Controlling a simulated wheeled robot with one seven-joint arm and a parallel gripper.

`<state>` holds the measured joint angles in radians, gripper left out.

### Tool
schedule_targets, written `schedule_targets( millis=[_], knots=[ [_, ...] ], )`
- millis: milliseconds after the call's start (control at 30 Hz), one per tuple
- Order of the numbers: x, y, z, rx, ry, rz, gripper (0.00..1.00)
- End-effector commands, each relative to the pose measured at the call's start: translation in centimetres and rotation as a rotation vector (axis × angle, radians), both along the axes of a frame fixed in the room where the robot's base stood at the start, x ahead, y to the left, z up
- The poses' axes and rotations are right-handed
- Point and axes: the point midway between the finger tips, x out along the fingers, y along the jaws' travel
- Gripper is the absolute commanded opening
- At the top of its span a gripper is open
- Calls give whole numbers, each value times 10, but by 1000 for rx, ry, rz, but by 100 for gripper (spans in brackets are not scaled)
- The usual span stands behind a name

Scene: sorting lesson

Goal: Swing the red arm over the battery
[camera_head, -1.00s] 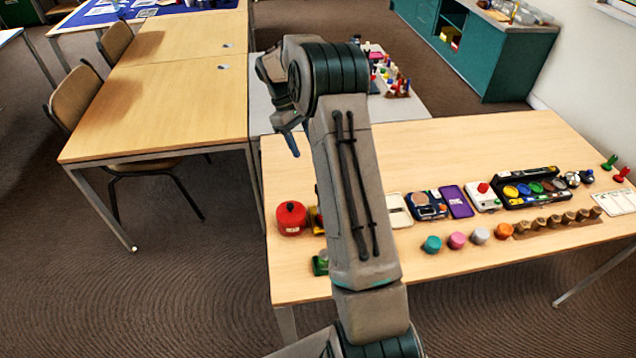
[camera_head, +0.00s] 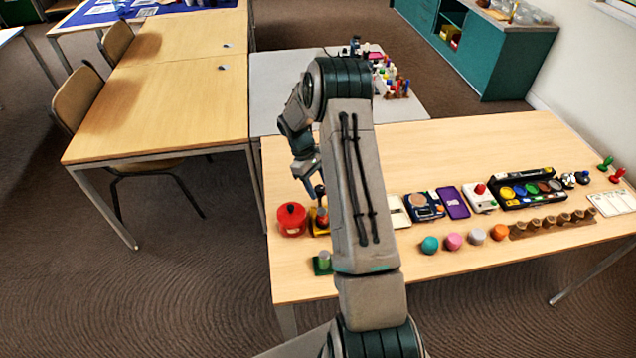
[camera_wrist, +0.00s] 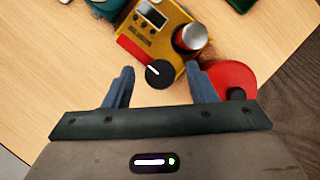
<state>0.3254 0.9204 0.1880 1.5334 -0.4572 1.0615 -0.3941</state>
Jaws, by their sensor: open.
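In the head view my gripper (camera_head: 318,191) is above the yellow tester (camera_head: 316,226), partly hidden by my arm.
A red lidded pot (camera_head: 292,219) stands left of the tester and close to my right finger in the wrist view (camera_wrist: 232,76). A green block with a grey cylinder (camera_head: 323,263) is in front. Coloured pots, a paint tray (camera_head: 525,190) and cards fill the table's right side.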

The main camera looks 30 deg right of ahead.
Motion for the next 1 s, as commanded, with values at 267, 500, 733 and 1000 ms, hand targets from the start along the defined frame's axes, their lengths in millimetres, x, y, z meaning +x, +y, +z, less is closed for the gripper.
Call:
schedule_targets(
  millis=[267, 500, 733, 1000],
  knots=[
    [0, 0, -1, 0, 0, 0, 43],
    [0, 0, -1, 0, 0, -1, 6],
    [0, -1, -1, -1, 0, -29, 6],
    [1, -2, -3, -1, -1, -178, 6]
  ],
)
